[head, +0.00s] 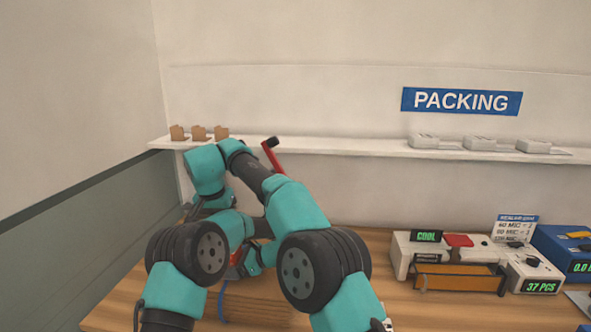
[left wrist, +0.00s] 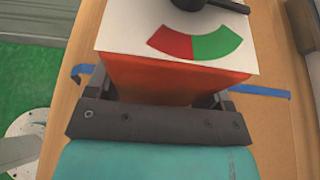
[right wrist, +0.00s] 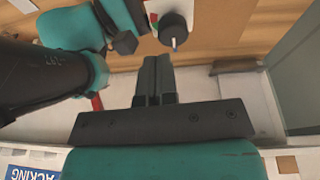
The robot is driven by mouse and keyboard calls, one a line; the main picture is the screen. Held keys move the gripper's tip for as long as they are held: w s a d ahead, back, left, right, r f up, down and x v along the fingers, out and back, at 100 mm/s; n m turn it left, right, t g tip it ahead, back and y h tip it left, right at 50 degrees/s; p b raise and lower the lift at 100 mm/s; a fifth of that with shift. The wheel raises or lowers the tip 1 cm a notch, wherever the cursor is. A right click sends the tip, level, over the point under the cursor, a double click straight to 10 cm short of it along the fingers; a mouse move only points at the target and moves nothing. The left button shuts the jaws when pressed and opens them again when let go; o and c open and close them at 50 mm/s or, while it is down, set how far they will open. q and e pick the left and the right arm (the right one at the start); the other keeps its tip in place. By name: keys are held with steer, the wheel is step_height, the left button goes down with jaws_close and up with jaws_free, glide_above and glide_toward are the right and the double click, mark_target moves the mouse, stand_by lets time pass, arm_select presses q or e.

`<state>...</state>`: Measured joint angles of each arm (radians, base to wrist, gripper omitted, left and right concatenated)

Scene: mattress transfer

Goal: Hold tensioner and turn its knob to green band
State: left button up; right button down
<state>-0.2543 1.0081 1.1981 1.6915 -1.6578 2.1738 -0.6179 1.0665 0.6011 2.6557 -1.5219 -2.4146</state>
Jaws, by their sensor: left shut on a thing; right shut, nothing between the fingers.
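The tensioner (left wrist: 150,78) has an orange-red body and a white top plate with a red and a green band (left wrist: 215,42). Its black knob (left wrist: 205,4) is cut by the top edge in the left wrist view; its pointer reaches to the right, above the green band. My left gripper (left wrist: 155,105) is shut on the tensioner's body. My right gripper (right wrist: 155,62) is shut and empty, apart from the knob, which also shows in the right wrist view (right wrist: 172,26). In the head view, my arms hide most of the tensioner (head: 237,258).
A blue strap (left wrist: 260,92) runs beside the tensioner over the brown surface. A red lever with a black grip (head: 271,155) stands up behind my arms. A sealer-like machine (head: 460,270) stands on the table at right. A shelf (head: 350,146) with small boxes runs along the wall.

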steer(key=shift+f, duration=0.15)
step_height(320, 180, down, 7)
steer(key=shift+d, duration=0.2)
stand_by(0.7)
